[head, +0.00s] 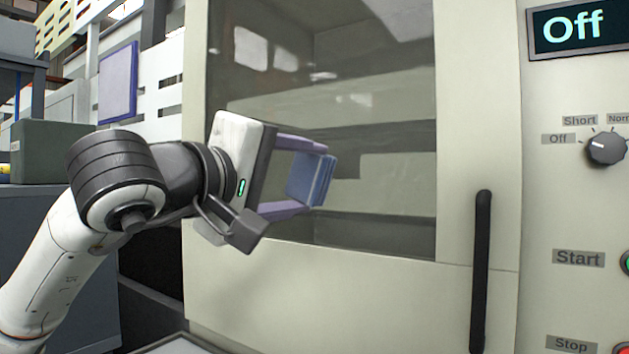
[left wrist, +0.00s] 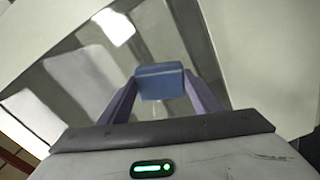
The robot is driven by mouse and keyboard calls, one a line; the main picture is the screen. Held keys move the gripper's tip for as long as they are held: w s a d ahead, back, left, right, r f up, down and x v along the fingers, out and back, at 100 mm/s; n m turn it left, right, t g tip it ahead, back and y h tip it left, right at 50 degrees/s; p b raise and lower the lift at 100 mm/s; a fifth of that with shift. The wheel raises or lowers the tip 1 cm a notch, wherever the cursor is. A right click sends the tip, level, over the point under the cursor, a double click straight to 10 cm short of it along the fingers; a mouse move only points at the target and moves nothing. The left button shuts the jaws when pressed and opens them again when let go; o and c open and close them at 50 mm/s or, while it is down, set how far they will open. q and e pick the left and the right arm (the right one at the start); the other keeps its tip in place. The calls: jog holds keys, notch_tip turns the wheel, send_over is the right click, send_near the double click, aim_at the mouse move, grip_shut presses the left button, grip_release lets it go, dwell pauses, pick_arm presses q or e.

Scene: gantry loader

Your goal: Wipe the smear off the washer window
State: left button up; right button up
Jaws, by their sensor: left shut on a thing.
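The washer window (head: 380,150) is a large dark glass pane in the cream washer door (head: 330,285). My left gripper (head: 314,178) is shut on a blue block-like wiping pad (head: 306,180) and holds it in front of the lower middle of the window. The pad also shows between the fingers in the left wrist view (left wrist: 160,82). I cannot tell whether the pad touches the glass. Pale patches (head: 250,48) on the upper glass look like reflections; I cannot clearly pick out the smear. My right gripper is not in view.
A black vertical handle (head: 481,270) stands right of the window. The control panel has a display reading Off (head: 575,28), a dial (head: 606,148) and Start and Stop buttons.

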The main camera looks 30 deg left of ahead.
aim_at(289, 188)
pick_arm(q)
jog(key=n, duration=0.3)
jog(key=a+n, duration=0.1)
jog(key=n, duration=0.1)
jog(key=shift+w+f, duration=0.1)
jog(key=shift+f, duration=0.25)
jog(key=n, duration=0.3)
jog(key=a+n+b, duration=0.1)
jog(key=n, duration=0.1)
jog(key=shift+w+a+f, duration=0.1)
jog(key=shift+f, duration=0.15)
jog(key=shift+a+f+n+b, duration=0.15)
jog(key=shift+a+n+b, duration=0.2)
jog(key=shift+n, duration=0.65)
jog(key=w+a+n, duration=0.2)
jog(key=w+n, duration=0.1)
jog(key=w+a+f+n, duration=0.1)
jog(key=w+n, duration=0.1)
jog(key=shift+w, duration=0.6)
jog(key=shift+w+p, duration=0.15)
jog(key=shift+p, duration=0.15)
